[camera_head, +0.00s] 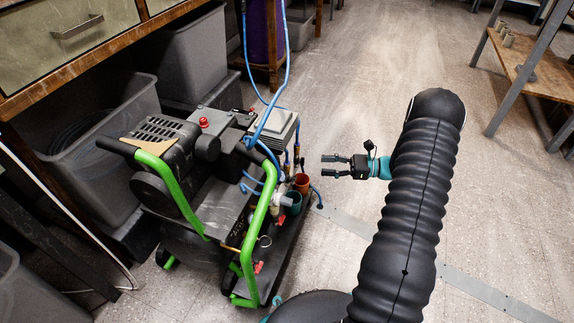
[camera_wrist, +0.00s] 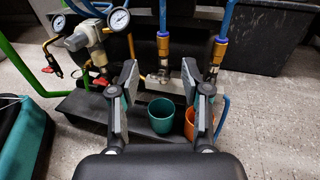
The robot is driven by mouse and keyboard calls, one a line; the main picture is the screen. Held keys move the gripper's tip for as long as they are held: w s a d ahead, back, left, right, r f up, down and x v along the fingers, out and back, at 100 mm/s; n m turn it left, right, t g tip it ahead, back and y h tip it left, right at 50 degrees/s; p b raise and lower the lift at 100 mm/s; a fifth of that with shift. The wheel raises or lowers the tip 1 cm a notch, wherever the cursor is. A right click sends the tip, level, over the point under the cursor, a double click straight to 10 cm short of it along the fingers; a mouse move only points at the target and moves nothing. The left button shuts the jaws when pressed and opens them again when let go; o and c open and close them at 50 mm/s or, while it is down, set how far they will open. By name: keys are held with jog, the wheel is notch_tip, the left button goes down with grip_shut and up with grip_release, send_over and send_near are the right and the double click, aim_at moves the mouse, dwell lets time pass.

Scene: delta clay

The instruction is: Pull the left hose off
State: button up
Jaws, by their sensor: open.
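My gripper (camera_head: 335,166) is open and empty to the right of the compressor (camera_head: 185,150). In the wrist view my gripper (camera_wrist: 171,70) has its two fingers spread apart. The left blue hose (camera_wrist: 163,14) runs down into a brass coupling (camera_wrist: 163,46) and shows between the fingers, beyond them. The right blue hose (camera_wrist: 227,16) ends in a similar brass coupling (camera_wrist: 218,50), partly behind the right finger. In the head view the couplings are small and close together, apart from the fingertips.
A teal cup (camera_wrist: 161,115) and an orange cup (camera_wrist: 190,124) stand below the couplings. Two gauges (camera_wrist: 119,20) and a red valve handle (camera_wrist: 101,81) are to the left. Grey bins (camera_head: 100,145) stand behind the compressor. Open floor (camera_head: 350,110) lies to its right.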

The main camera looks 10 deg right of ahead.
aim_at(287, 162)
jog(key=x, duration=1.3)
jog(key=shift+w+a+f+b, duration=0.2)
jog(key=shift+f+b, duration=0.15)
grip_shut()
